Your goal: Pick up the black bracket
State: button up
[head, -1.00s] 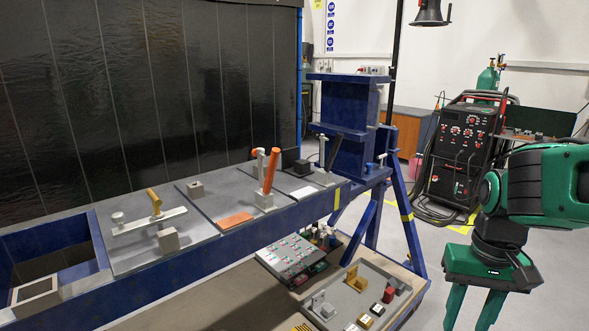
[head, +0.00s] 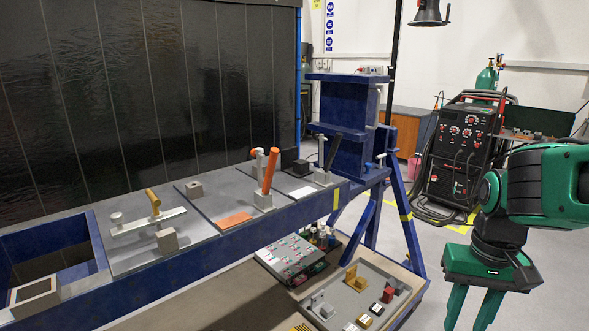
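A small black part (head: 302,168) sits on the far end of the blue jig's top, beside a grey clamp (head: 322,176) with a dark raised handle (head: 333,150). It looks like the black bracket, but its exact shape is too small to tell. My gripper (head: 471,316) hangs at the lower right, pointing down. Its two green fingers are apart with nothing seen between them; the tips are cut off by the bottom edge. It is well to the right of the jig and apart from the black part.
The blue jig (head: 225,238) also carries an orange-handled clamp (head: 269,172), an orange plate (head: 235,220) and a yellow-handled clamp (head: 153,203). A tray (head: 402,299) below holds grey, yellow, red and black pieces. A control panel (head: 289,258) lies beside it.

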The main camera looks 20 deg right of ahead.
aim_at(290, 164)
jog(key=u, duration=3.1)
jog(key=k, duration=1.05)
jog(key=z, duration=1.65)
jog(key=i, duration=0.75)
